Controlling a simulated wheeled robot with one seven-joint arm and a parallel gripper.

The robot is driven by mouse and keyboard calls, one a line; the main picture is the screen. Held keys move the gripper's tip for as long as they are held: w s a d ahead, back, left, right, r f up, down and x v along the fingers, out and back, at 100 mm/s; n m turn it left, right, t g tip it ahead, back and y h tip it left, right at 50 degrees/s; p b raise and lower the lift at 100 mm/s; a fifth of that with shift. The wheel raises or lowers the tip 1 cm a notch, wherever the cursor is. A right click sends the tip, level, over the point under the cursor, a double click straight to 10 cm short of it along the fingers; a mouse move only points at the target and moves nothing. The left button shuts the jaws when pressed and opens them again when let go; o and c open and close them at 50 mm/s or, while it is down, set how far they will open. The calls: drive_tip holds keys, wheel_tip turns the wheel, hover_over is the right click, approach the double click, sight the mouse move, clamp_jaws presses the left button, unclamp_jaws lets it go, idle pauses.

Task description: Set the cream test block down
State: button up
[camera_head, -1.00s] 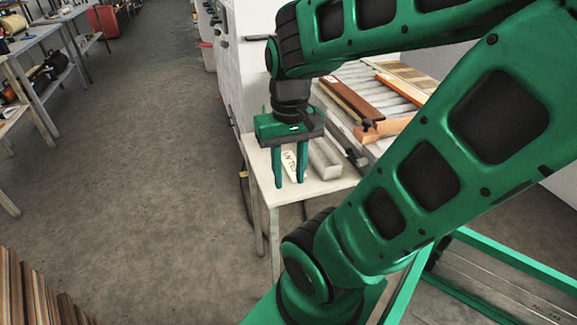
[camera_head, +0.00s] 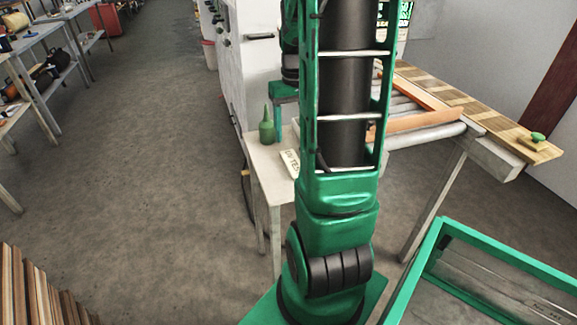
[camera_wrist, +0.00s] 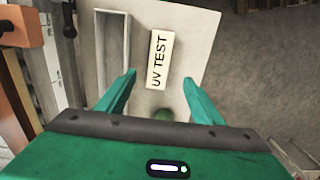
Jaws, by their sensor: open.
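The cream test block (camera_wrist: 160,60), marked "UV TEST", lies flat on a small pale table (camera_wrist: 190,35) in the wrist view. In the head view the block (camera_head: 291,162) is at the table's front, partly cut off by my arm. My gripper (camera_wrist: 159,78) is open and empty in the wrist view, its two green fingers spread apart above the table with the block showing beyond and between them. In the head view my gripper is mostly hidden behind my arm, toward the back of the table.
A green bottle (camera_head: 267,126) with a pointed nozzle stands on the table near the block. A grey open tray (camera_wrist: 125,50) lies beside the block. A roller conveyor (camera_head: 435,133) with wooden frames is at right. A white cabinet (camera_head: 250,60) stands behind. Open floor lies left.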

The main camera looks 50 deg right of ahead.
sight(293, 162)
wheel_tip(293, 162, down, 11)
drive_tip(key=shift+w+d+r, duration=0.1)
drive_tip(key=c, duration=1.2)
drive_tip(key=shift+r, duration=0.15)
drive_tip(key=shift+r, duration=0.5)
wheel_tip(293, 162, up, 3)
drive_tip(key=shift+f, duration=0.1)
drive_tip(key=s+a+r, duration=0.1)
drive_tip(key=a+r, duration=0.1)
drive_tip(key=a, duration=0.1)
drive_tip(key=s+a+r, duration=0.1)
drive_tip(key=a+r, duration=0.1)
drive_tip(key=a, duration=0.2)
drive_tip(key=s+a+r, duration=0.1)
drive_tip(key=a+r, duration=0.2)
drive_tip(key=a, duration=0.1)
drive_tip(key=shift+s+a, duration=0.1)
drive_tip(key=shift+s, duration=0.05)
